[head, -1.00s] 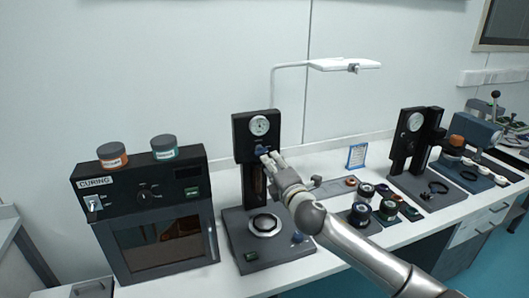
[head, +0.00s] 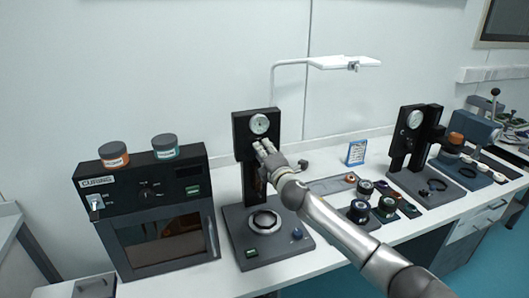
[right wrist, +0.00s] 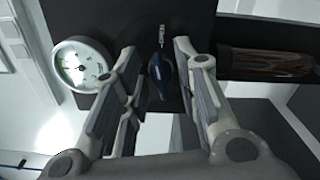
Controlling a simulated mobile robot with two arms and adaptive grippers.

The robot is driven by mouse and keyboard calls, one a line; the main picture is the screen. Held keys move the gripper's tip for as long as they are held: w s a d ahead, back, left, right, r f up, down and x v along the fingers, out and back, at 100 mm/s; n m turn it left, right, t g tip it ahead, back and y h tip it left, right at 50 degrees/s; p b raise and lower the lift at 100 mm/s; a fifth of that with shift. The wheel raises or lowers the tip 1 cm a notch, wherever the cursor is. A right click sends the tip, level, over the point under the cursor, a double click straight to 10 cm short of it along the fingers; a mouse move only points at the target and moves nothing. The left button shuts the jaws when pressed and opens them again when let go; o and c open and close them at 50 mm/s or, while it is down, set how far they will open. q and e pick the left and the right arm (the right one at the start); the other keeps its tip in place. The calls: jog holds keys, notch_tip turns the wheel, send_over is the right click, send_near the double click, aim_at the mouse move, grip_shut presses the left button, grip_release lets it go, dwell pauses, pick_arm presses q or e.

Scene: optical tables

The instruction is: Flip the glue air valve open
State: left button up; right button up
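The gauge also shows in the right wrist view (right wrist: 80,65). The glue air valve, a dark blue lever (right wrist: 161,76), sits beside the gauge on the black panel in the right wrist view. My right gripper (head: 263,148) is in front of the column just below the gauge and hides the valve in the head view. In the right wrist view its fingers (right wrist: 155,58) are open, one on each side of the lever; I cannot tell if they touch it. My left gripper is not in view.
A black curing oven (head: 150,225) with two jars on top stands to the left. A white lamp (head: 343,63) hangs above.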

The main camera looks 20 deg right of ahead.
grip_shut()
jog(key=m, duration=0.3)
jog(key=shift+f+b, duration=0.1)
jog(key=shift+b, duration=0.25)
grip_release()
jog(key=s, duration=1.2)
jog(key=shift+d, duration=0.2)
